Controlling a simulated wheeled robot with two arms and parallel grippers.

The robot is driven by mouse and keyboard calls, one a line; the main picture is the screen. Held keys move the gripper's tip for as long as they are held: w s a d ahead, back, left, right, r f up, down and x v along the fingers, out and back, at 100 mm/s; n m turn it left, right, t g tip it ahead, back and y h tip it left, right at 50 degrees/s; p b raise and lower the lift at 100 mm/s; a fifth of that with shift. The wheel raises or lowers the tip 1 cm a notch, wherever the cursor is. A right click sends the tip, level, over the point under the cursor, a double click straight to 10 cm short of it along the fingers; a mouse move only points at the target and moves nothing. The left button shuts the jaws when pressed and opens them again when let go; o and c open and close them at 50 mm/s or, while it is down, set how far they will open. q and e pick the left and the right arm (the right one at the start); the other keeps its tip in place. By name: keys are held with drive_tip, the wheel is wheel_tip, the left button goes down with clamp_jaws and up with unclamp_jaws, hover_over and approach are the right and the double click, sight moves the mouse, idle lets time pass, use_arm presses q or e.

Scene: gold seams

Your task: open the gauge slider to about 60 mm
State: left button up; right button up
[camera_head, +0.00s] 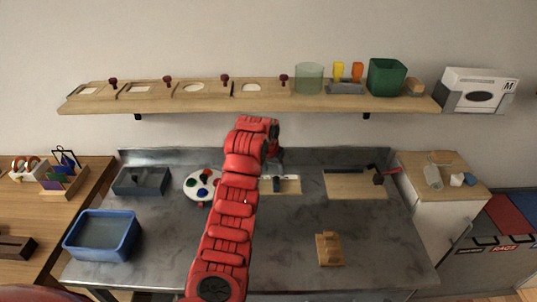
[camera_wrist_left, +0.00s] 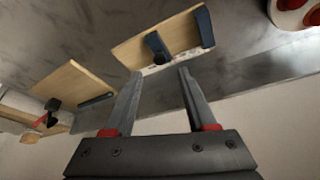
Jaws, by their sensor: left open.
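The gauge is a small wooden board (camera_head: 291,186) at the back of the grey worktop, partly hidden by my left arm. In the left wrist view the gauge board (camera_wrist_left: 181,36) shows a dark blue slider (camera_wrist_left: 157,46) near its middle and a dark end block (camera_wrist_left: 204,27) at its right end, with a gap between them. A pale strip, its marks too small to read, runs along one edge. My left gripper (camera_wrist_left: 160,73) is open and empty, its fingertips pointing at the slider, which appears between and beyond them. My right gripper is not in view.
A paint palette (camera_head: 203,185) lies left of the gauge, and a wooden board (camera_head: 352,186) with a dark tool lies to its right. A blue bin (camera_head: 102,235) and a wooden block (camera_head: 329,249) stand nearer. A loaded shelf (camera_head: 225,101) hangs above the worktop.

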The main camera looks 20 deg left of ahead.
use_arm(q)
drive_tip(key=p+v, duration=0.4)
drive_tip(key=v, duration=0.8)
